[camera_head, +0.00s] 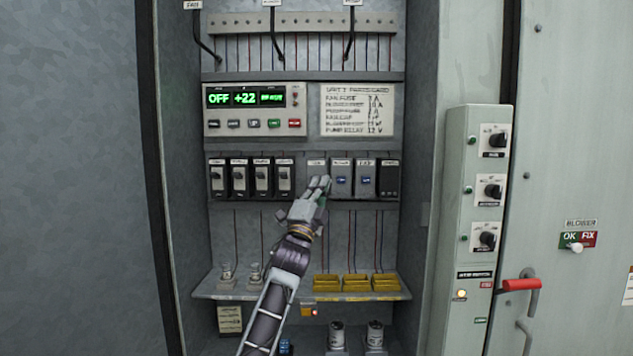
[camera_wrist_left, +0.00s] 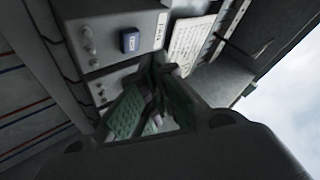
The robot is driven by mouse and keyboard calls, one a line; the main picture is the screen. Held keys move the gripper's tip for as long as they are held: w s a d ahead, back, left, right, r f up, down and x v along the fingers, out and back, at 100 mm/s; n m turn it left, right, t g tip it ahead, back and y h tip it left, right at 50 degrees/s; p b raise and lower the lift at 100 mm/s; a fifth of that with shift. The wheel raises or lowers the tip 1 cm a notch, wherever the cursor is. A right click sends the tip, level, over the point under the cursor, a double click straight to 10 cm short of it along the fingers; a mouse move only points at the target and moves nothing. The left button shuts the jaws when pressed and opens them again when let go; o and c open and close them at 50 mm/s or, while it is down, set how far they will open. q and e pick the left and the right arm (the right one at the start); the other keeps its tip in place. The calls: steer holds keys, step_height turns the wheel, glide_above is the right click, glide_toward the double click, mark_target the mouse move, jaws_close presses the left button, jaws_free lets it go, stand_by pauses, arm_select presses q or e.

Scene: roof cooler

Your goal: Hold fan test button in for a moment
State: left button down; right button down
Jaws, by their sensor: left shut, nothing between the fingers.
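My left gripper (camera_head: 318,188) is shut and empty, its fingertips in front of a grey module (camera_head: 316,164) in the module row. The fingers hide most of that module's face, so any button there is hidden. Two modules to its right carry blue buttons, the nearer one (camera_head: 342,180) just right of the fingertips and the other (camera_head: 365,179) beyond it. In the left wrist view the closed fingers (camera_wrist_left: 152,112) point at the modules, with one blue button (camera_wrist_left: 130,42) uncovered. Contact cannot be told. My right gripper is not in view.
Black switches (camera_head: 238,179) stand left of the module. A control panel (camera_head: 255,110) with a lit green display reading OFF +22 is above. Below is a shelf (camera_head: 240,294) with yellow trays (camera_head: 356,283). A knob column (camera_head: 487,190) and red handle (camera_head: 520,285) are at right.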

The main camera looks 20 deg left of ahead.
arm_select(q)
steer(key=shift+w+a, duration=0.15)
steer(key=shift+w, duration=0.45)
